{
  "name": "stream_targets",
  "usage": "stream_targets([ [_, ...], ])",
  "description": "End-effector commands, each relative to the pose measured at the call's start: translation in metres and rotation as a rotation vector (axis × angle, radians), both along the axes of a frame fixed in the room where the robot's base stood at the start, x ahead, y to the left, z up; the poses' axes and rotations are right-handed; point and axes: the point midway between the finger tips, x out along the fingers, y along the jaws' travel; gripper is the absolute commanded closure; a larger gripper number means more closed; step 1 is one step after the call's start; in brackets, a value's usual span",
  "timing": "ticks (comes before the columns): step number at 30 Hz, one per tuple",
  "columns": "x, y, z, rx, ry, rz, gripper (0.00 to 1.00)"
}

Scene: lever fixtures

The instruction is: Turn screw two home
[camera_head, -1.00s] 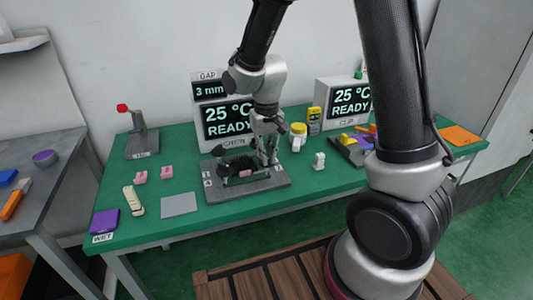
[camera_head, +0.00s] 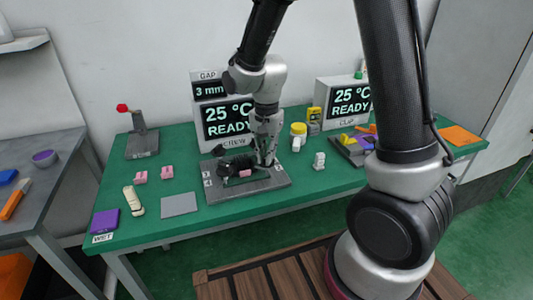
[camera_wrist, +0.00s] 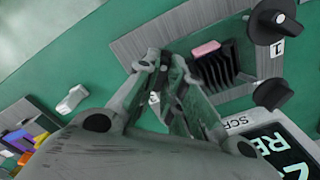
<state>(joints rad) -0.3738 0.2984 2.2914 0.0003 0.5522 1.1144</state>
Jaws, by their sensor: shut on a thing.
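The grey fixture plate (camera_head: 262,185) lies on the green bench and carries a black finned block (camera_wrist: 214,68) with a pink pad (camera_wrist: 206,48) beside it. Two black knobs stand at its end marked 1: one knob (camera_wrist: 272,22) with a pale mark, and a lower knob (camera_wrist: 272,95). My gripper (camera_head: 266,162) points down at the plate's opposite, right-hand end. In the wrist view my gripper (camera_wrist: 165,58) is shut on screw two, which its fingers hide almost wholly. I cannot tell how far the screw is turned.
Behind the plate stands a display (camera_head: 228,122) reading 25 °C READY, with a 3 mm gap readout (camera_head: 210,89). A yellow-topped jar (camera_head: 299,133) and a small white piece (camera_head: 319,160) stand to the right. A flat grey pad (camera_head: 179,205) lies left.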

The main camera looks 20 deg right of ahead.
Motion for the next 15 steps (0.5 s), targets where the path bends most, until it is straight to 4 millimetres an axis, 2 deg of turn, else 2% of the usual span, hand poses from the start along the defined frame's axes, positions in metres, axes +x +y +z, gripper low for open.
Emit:
stream_targets([
  [15, 0.0014, 0.0002, 0.0008, 0.001, -0.004, -0.061, 1.00],
])
